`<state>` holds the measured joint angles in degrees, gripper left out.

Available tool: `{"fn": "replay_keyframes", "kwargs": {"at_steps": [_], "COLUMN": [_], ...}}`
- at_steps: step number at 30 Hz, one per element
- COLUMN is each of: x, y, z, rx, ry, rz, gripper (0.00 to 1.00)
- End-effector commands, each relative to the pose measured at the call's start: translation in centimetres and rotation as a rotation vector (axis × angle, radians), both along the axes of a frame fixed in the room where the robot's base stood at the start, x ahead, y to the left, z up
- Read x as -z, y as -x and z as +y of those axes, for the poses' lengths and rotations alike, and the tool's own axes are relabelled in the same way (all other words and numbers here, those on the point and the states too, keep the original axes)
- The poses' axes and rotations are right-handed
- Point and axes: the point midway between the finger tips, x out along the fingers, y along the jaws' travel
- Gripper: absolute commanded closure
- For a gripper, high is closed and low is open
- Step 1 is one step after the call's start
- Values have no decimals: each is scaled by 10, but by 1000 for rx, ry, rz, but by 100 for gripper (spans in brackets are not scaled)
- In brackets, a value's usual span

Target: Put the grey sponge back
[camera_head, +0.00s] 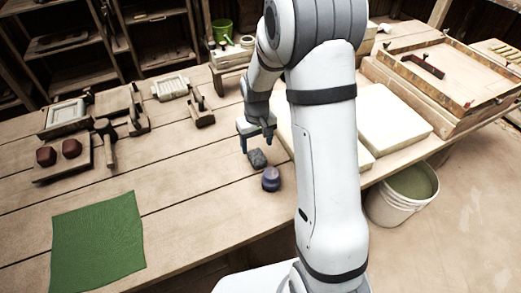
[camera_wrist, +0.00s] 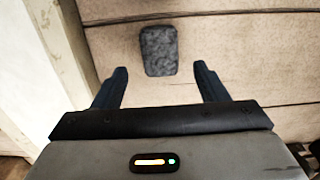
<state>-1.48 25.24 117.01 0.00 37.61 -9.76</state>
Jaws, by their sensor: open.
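The grey sponge (camera_head: 257,158) lies on the wooden table, just below my gripper in the head view. It is a small dark grey block with rounded corners. In the wrist view the sponge (camera_wrist: 158,51) lies ahead of and between the fingertips, apart from both. My gripper (camera_head: 256,137) is open and empty, above the table beside the sponge; its two dark fingers also show in the wrist view (camera_wrist: 160,75). Part of the table behind my arm is hidden.
Pale slabs (camera_head: 393,118) lie to the right, partly behind my arm. A white bucket (camera_head: 398,205) stands below the table edge. A green cloth (camera_head: 98,243) lies at the left front. Wooden tools (camera_head: 200,112) stand farther back.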

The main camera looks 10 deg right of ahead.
Motion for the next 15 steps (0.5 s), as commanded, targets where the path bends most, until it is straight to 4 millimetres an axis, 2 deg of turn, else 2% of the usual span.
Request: {"fn": "replay_keyframes", "kwargs": {"at_steps": [1, 6, 12, 15], "x": [-14, -44, -64, -77], "y": [-1, 0, 1, 9], "z": [0, 0, 0, 0], "rx": [0, 0, 0, 8], "ry": [0, 0, 0, 0], "rz": [-4, -3, -1, -12], "gripper": [34, 34, 34, 34]}}
